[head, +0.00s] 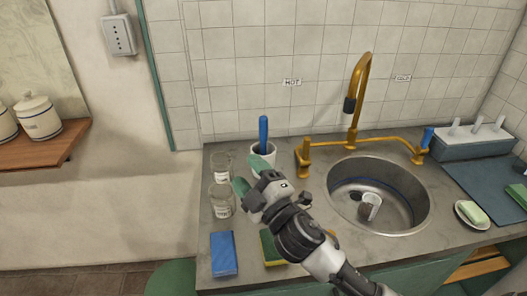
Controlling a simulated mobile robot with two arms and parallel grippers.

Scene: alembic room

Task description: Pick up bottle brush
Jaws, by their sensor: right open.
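A blue handle (263,132), which looks like that of the bottle brush, stands upright in a white cup (262,150) at the back left of the counter, near the tiled wall. The brush's lower end is hidden in the cup. My right gripper (251,175) is open, its green-tipped fingers pointing up and left just in front of the cup. One finger overlaps the cup's front in the picture; I cannot tell whether they touch. The jaws look empty, and the blue handle is above and beyond them. My left gripper is not in view.
Two glass jars (221,199) stand left of my gripper. A blue sponge (224,254) and a green-and-yellow sponge (270,248) lie at the counter's front. A brass faucet (354,100) and a round sink (400,216) holding a cup (370,206) are at the right.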

